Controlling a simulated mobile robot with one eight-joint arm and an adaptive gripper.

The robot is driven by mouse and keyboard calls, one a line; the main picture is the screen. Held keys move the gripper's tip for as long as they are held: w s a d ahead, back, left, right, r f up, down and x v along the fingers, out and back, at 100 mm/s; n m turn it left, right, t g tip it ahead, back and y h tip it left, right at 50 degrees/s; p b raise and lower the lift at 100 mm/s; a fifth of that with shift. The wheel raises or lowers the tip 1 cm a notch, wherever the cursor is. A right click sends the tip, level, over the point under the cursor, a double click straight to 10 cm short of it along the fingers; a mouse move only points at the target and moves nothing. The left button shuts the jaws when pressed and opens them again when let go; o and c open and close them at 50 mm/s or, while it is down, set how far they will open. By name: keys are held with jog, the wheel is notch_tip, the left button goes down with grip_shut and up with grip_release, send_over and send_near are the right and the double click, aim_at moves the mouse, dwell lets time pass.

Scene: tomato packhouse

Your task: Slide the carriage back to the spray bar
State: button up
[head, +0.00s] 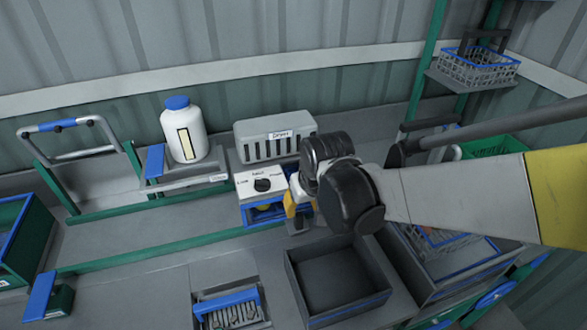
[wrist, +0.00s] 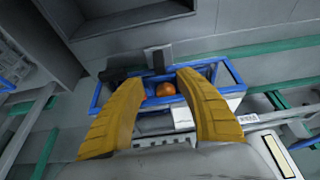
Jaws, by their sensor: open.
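The carriage appears to be the blue frame (head: 262,214) sitting across the green rails, below a white panel with a dark knob. In the wrist view the blue frame (wrist: 97,99) holds an orange-red tomato (wrist: 165,89). A dark upright post (wrist: 158,60) stands at its edge. My gripper (head: 293,211) is above the carriage's right end, partly hidden by my wrist. Its yellow fingers (wrist: 160,80) are open, one each side of the tomato and post; contact cannot be told. The likely spray bar is the arch with a blue sleeve (head: 57,126) at far left.
A white bottle with blue cap (head: 184,137) and a grey dryer (head: 275,137) stand behind the rails (head: 150,250). A dark empty tray (head: 335,290) and a blue-handled rack (head: 230,309) lie in front. The rails look clear leftward to the arch.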

aim_at(299, 216)
jog(key=b+x, duration=0.3)
jog(key=x, duration=0.6)
jog(key=shift+w+r, duration=0.1)
grip_shut()
